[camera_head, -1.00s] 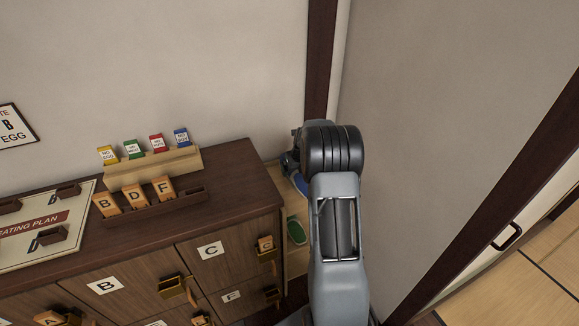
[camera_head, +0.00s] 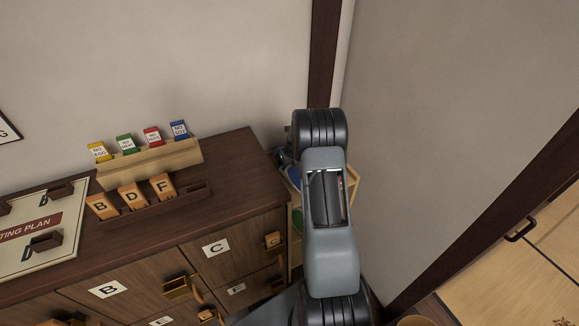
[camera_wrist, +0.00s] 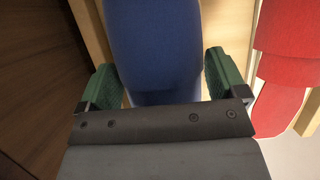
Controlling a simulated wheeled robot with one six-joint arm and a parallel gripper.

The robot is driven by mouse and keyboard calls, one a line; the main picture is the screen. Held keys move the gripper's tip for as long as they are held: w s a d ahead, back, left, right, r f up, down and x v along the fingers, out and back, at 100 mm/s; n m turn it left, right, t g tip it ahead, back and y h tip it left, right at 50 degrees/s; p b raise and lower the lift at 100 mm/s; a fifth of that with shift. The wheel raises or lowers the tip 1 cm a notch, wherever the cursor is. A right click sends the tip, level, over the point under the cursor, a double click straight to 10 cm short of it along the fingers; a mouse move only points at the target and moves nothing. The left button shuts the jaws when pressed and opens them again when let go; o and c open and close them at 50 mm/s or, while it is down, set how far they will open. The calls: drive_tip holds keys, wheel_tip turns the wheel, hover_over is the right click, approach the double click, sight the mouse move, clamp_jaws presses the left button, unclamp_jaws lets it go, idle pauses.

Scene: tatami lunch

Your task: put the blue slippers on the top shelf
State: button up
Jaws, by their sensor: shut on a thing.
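A blue slipper (camera_wrist: 155,40) fills the upper middle of the wrist view. My gripper (camera_wrist: 160,82) is shut on it, with one green finger on each side. A bit of blue also shows beside my arm in the head view (camera_head: 294,176), where my gripper is mostly hidden behind the arm. The light wooden shelf (camera_head: 353,184) stands in the corner right of the cabinet and is largely covered by my arm. I cannot tell which board the slipper is over, or whether it touches one. A second blue slipper is not clearly seen.
Red slippers (camera_wrist: 288,45) lie close on the right in the wrist view. A green slipper (camera_head: 297,220) sits lower on the shelf. The dark cabinet (camera_head: 235,165) stands close on the left, with card holders on top. The wall (camera_head: 440,110) is close on the right.

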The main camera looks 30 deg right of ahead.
sight(295, 171)
drive_tip(key=shift+f, duration=1.25)
drive_tip(key=o, duration=0.8)
drive_tip(key=shift+f, duration=0.1)
drive_tip(key=shift+s+r, duration=0.1)
drive_tip(key=shift+r, duration=0.35)
drive_tip(key=v, duration=1.1)
drive_tip(key=shift+r, duration=0.15)
